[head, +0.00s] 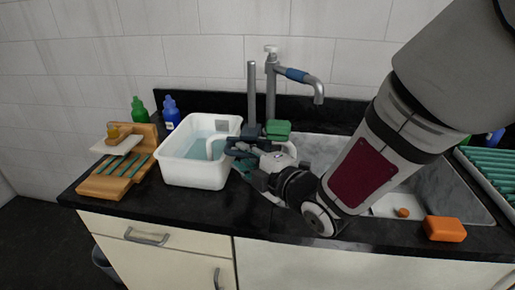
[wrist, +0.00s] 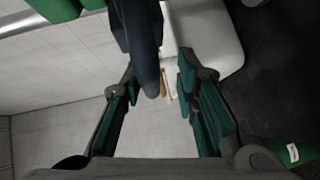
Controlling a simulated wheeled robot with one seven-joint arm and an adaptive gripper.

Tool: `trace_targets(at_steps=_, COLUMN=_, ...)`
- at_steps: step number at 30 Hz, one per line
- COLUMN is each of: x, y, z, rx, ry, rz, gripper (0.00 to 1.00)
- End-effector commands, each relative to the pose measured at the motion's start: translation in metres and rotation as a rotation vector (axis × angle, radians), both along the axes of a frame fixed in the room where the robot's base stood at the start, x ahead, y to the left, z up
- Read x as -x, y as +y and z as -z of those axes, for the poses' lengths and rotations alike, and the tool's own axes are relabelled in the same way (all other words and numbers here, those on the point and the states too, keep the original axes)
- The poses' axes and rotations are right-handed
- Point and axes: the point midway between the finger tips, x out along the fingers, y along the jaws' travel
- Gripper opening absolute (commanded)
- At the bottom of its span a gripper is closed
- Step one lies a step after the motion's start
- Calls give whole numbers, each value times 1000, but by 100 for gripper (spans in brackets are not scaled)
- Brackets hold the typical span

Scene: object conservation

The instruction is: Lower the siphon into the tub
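The white tub (head: 192,178) stands on the dark counter left of the sink, with pale blue water (head: 198,150) in it. A white bent tube (head: 210,148), which looks like the siphon, curves down inside the tub near its right wall; its lower end is hard to make out. My gripper (head: 243,158) is just right of the tub, close to its rim. In the wrist view, my gripper (wrist: 158,72) has its fingers spread, with a dark blue rounded part (wrist: 148,50) between them and a visible gap on its right. I cannot tell whether this part belongs to the siphon.
A grey post (head: 252,92) and the faucet (head: 295,76) rise behind my gripper, with a green block (head: 278,127) beside them. The sink (head: 330,148) is to the right. An orange sponge (head: 444,229) lies at the front right. A wooden rack (head: 108,183) and bottles (head: 171,112) are left.

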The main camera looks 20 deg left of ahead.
Motion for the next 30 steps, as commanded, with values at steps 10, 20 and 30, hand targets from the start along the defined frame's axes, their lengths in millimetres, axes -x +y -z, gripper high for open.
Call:
trace_targets(at_steps=10, x=1, y=-2, z=-3, rx=-4, ry=-6, rz=-1, gripper=33)
trace_targets(at_steps=20, x=23, y=-42, z=-10, rx=-4, ry=-5, rz=3, gripper=33)
trace_targets(at_steps=30, x=38, y=-63, z=-13, rx=-3, ry=-4, rz=-1, gripper=33)
